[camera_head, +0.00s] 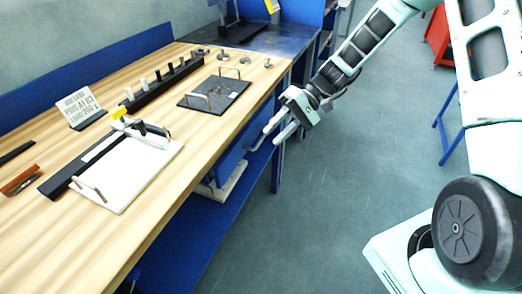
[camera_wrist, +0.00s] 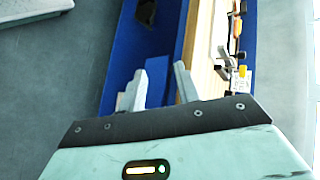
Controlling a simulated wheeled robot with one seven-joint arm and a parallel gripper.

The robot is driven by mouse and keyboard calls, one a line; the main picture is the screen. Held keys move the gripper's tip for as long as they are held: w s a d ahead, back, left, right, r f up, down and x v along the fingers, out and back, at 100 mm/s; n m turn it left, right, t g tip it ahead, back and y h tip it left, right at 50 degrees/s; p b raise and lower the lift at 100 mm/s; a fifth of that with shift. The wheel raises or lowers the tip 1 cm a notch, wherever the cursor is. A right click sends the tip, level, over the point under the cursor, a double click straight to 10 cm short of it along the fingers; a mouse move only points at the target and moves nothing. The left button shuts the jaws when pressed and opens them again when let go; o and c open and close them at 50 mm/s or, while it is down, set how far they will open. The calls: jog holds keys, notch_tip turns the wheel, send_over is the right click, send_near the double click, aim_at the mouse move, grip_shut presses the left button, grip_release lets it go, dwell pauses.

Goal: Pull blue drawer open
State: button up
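A blue drawer-like box (camera_head: 231,163) sits under the wooden tabletop, on the side facing the aisle. A blue block, which may be the same drawer, shows in the wrist view (camera_wrist: 156,76). A thin grey bar (camera_head: 256,148), possibly its handle, is close to my fingertips. My gripper (camera_head: 271,137) is beside the table edge, pointing down and left toward the box. Its two pale fingers are spread with nothing held between them, as the wrist view also shows (camera_wrist: 160,70). I cannot tell whether a finger touches the bar.
The wooden workbench (camera_head: 160,212) carries a white board (camera_head: 135,185), a black plate with handles (camera_head: 222,102), a sign (camera_head: 80,107) and a rack with several pegs (camera_head: 163,84). A blue lower shelf (camera_head: 190,255) runs beneath. The grey floor (camera_head: 320,220) is clear beside the bench.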

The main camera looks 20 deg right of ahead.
aim_at(261, 139)
jog(key=w+d+f+m+t+y+b, duration=0.2)
jog(key=w+d+f+t, duration=0.2)
jog(key=d+f, duration=0.3)
jog(key=w+d+f+m+t+y+b, duration=0.2)
jog(key=w+d+f+m+t, duration=0.15)
jog(key=d, duration=0.65)
jog(key=shift+n+t, duration=0.25)
jog(key=shift+n, duration=0.1)
jog(key=p+x, duration=0.1)
jog(key=x, duration=1)
jog(key=f+p+x, duration=0.1)
jog(key=x, duration=0.5)
jog(key=shift+a+f+p, duration=0.1)
jog(key=shift+a+p, duration=0.2)
grip_shut()
